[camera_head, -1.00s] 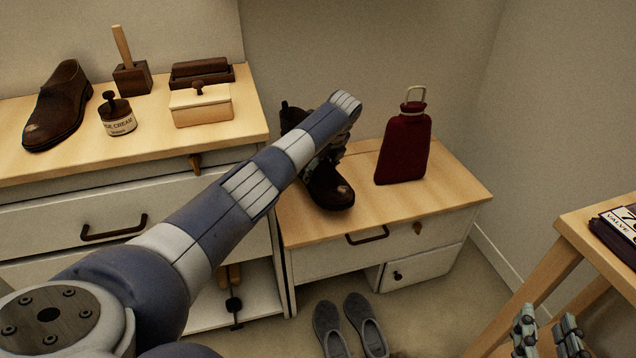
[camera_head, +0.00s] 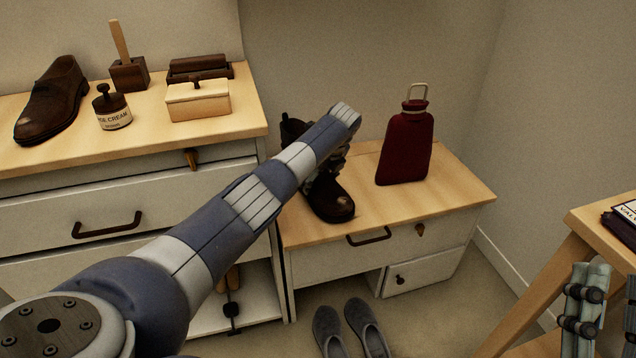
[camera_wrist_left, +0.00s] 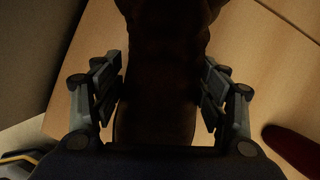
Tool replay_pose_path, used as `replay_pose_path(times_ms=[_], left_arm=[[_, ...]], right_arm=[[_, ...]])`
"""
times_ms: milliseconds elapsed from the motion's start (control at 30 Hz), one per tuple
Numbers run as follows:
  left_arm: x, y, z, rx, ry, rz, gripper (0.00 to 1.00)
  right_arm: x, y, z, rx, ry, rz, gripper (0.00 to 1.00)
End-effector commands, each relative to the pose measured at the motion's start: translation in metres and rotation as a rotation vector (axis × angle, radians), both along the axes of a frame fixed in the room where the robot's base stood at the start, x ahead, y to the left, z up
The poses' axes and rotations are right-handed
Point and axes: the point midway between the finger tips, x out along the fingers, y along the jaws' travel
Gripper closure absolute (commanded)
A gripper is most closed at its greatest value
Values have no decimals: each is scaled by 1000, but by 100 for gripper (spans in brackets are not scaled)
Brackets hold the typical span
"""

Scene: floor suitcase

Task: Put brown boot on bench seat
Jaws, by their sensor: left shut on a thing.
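The brown boot (camera_head: 329,199) is over the bench seat (camera_head: 440,192), left of the red bottle, toe toward the front edge. It looks upright and at or very near the wood; I cannot tell whether the sole touches. My left gripper (camera_wrist_left: 160,92) is shut on the boot, with a finger on each side of it in the left wrist view, where the boot (camera_wrist_left: 158,55) fills the middle. In the head view my left arm hides part of the boot. My right gripper (camera_head: 606,308) is at the lower right edge, partly cut off, its fingers apart with nothing between them.
A dark red bottle (camera_head: 405,148) stands on the bench right of the boot. A higher cabinet (camera_head: 170,143) at left carries a brown shoe (camera_head: 52,103), a cream jar (camera_head: 112,108) and boxes. Grey slippers (camera_head: 347,328) lie on the floor. A wooden table (camera_head: 590,222) stands at right.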

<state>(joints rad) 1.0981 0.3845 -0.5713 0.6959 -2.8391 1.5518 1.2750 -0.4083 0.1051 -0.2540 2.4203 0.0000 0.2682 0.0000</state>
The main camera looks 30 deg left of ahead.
Motion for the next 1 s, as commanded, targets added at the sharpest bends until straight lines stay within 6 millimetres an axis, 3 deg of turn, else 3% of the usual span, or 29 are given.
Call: replay_pose_path(times_ms=[200, 467, 500, 567, 1000], left_arm=[[1, 0, -5, 1, -3, -1, 76], [1, 0, -5, 1, -2, -2, 76], [0, 0, -7, -1, 1, -1, 24], [0, 0, -7, -1, 1, -1, 12], [0, -1, -4, 0, -1, -1, 12]], right_arm=[[-16, -2, 15, 34, -112, 6, 60], [-18, -2, 17, 37, -123, 8, 60], [-18, -2, 17, 37, -122, 8, 60], [-18, -2, 17, 36, -122, 7, 60], [-17, -2, 17, 35, -118, 6, 60]])
